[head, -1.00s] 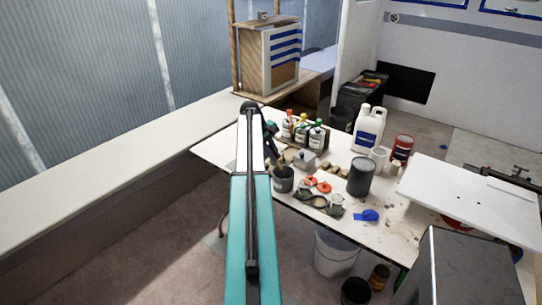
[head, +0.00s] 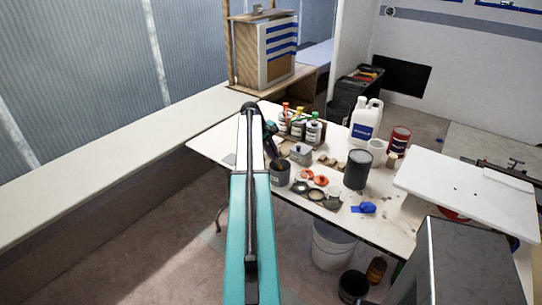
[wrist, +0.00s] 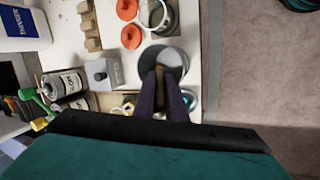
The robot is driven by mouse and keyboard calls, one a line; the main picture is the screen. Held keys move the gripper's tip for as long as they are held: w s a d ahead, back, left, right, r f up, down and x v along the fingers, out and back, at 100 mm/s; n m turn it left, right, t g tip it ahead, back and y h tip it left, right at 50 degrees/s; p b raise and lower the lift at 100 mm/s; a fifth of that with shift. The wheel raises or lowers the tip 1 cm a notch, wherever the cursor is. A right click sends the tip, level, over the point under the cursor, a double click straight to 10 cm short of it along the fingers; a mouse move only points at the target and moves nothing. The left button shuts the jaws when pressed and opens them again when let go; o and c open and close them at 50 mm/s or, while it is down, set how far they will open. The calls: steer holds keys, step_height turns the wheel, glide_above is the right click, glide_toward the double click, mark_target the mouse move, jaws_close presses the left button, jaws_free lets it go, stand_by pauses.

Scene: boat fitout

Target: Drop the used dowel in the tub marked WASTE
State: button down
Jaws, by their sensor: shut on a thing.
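My gripper (head: 274,158) is over the left part of the white table, at a dark grey pot (head: 279,174). In the wrist view my gripper (wrist: 167,88) has its dark fingers close together in front of the open grey pot (wrist: 178,54). A small brown piece, seemingly the dowel (wrist: 171,74), shows between the fingertips. Most of it is hidden, and I cannot tell how far it reaches into the pot. I cannot read a WASTE mark on any tub. A white bucket (head: 332,246) and a black tub (head: 353,286) stand on the floor.
On the table (head: 389,232) are labelled bottles (head: 314,134), a white jug (head: 367,122), a dark can (head: 357,170), red lids (head: 320,181) and a blue item (head: 364,208). A white board (head: 470,189) juts in at right.

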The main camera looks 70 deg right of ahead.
steer(key=c, duration=1.7)
jaws_free()
steer(key=shift+r, duration=0.15)
steer(key=shift+b+v, duration=1.7)
steer(key=shift+v, duration=5.05)
